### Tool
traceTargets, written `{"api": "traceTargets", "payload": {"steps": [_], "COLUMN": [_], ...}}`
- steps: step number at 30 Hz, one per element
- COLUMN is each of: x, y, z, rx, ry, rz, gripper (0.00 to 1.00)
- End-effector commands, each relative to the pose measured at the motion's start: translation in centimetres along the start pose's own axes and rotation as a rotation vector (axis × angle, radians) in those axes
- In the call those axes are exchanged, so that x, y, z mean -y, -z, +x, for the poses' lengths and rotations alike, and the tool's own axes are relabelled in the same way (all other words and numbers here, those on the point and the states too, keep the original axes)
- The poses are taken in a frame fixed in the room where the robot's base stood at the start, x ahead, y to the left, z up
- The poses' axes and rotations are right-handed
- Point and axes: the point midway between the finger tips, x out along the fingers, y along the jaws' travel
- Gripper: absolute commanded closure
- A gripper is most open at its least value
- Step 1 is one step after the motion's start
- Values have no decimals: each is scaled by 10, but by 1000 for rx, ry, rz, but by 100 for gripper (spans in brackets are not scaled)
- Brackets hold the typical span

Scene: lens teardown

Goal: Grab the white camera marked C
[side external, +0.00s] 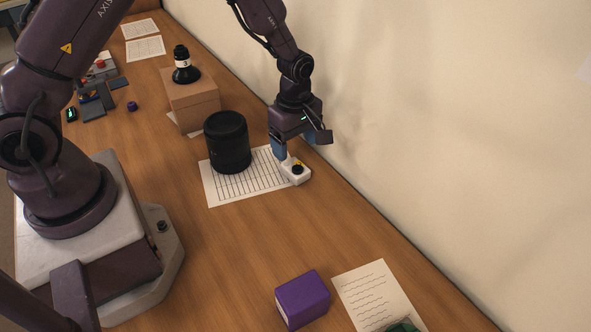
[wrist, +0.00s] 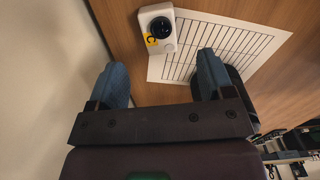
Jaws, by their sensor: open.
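The white camera (side external: 295,171) lies on the edge of a lined paper sheet. In the wrist view the white camera (wrist: 157,30) shows a dark round lens and a yellow label marked C. My gripper (side external: 297,150) is over the camera's far side in the side view, its blue fingers pointing down. In the wrist view my gripper (wrist: 162,78) is open and empty, with the camera beyond the fingertips and roughly between their lines. Whether a finger touches the camera I cannot tell.
A large black lens (side external: 228,142) stands on the lined sheet (side external: 222,193), close to the camera. A cardboard box (side external: 193,106) with a small black-and-white object (side external: 182,62) stands behind. A purple box (side external: 303,299) is in front. The wall is close on the right. The wood between is clear.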

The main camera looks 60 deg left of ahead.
Motion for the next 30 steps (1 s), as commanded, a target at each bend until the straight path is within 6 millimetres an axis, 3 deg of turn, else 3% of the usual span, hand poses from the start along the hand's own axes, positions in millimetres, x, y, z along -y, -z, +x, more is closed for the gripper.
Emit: {"api": "traceTargets", "payload": {"steps": [8, 16, 26, 30], "x": [0, 0, -1, -1], "y": [0, 0, 0, 0], "z": [24, 63, 70, 70], "rx": [1, 0, 1, 0], "ry": [1, 2, -1, -1], "rz": [1, 2, 2, 2], "gripper": [26, 26, 26, 58]}}
